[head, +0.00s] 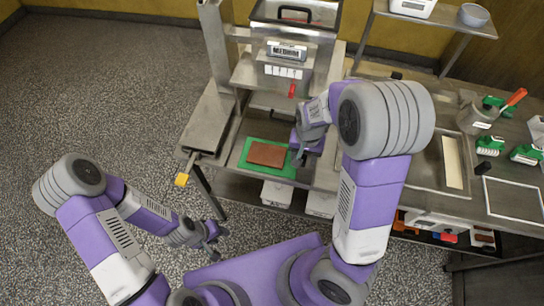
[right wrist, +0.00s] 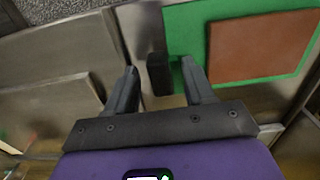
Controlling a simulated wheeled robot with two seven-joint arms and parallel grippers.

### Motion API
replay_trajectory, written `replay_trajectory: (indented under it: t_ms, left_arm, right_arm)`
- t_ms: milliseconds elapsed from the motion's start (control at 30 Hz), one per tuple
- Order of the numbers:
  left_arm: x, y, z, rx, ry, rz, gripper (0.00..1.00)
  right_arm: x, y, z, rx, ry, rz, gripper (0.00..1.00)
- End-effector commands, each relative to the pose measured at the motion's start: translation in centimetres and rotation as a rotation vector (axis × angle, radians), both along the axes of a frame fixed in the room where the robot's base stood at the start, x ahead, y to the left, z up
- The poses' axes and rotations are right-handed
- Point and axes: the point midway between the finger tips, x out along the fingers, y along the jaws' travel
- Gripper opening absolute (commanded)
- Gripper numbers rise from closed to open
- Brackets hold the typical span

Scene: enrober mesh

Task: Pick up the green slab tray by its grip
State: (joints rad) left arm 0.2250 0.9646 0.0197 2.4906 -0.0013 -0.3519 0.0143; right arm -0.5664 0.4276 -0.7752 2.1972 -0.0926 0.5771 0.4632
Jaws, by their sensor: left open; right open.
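The green slab tray (head: 262,172) lies on the enrober's bed in the head view, with a brown slab (head: 267,153) on it. In the right wrist view the tray (right wrist: 187,35) and slab (right wrist: 262,46) are at the upper right. The tray's dark grip (right wrist: 158,74) stands at its near edge there, between my right gripper's fingers. My right gripper (head: 300,158) is open at the tray's right side; its fingers (right wrist: 159,68) lie either side of the grip with gaps. I cannot tell how deep they reach. My left gripper (head: 217,241) is open and empty, low at the left.
The enrober machine (head: 287,50) rises behind the tray. White bins (head: 277,193) sit below. A bench at the right carries a metal tray (head: 425,165), green-and-white items (head: 526,154) and a pot (head: 477,118). The floor at the left is clear.

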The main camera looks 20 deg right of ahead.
Motion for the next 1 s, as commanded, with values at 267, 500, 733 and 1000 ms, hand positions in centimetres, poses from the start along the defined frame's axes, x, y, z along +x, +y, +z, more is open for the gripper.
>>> replay_trajectory:
  t_ms: [267,500,733,1000]
  left_arm:
    - [0.0,0.0,0.1,0.0,0.0,0.0,0.43]
    - [0.0,0.0,0.1,0.0,0.0,0.0,0.43]
    - [0.0,0.0,0.1,0.0,0.0,0.0,0.43]
    - [0.0,0.0,1.2,0.0,0.0,0.0,0.43]
  right_arm:
    - [0.0,0.0,0.1,0.0,0.0,0.0,0.23]
    - [0.0,0.0,0.1,0.0,0.0,0.0,0.0]
    - [-0.1,0.0,0.0,0.0,0.001,0.0,0.0]
    - [0.0,0.1,2.6,0.002,-0.002,0.001,0.0]
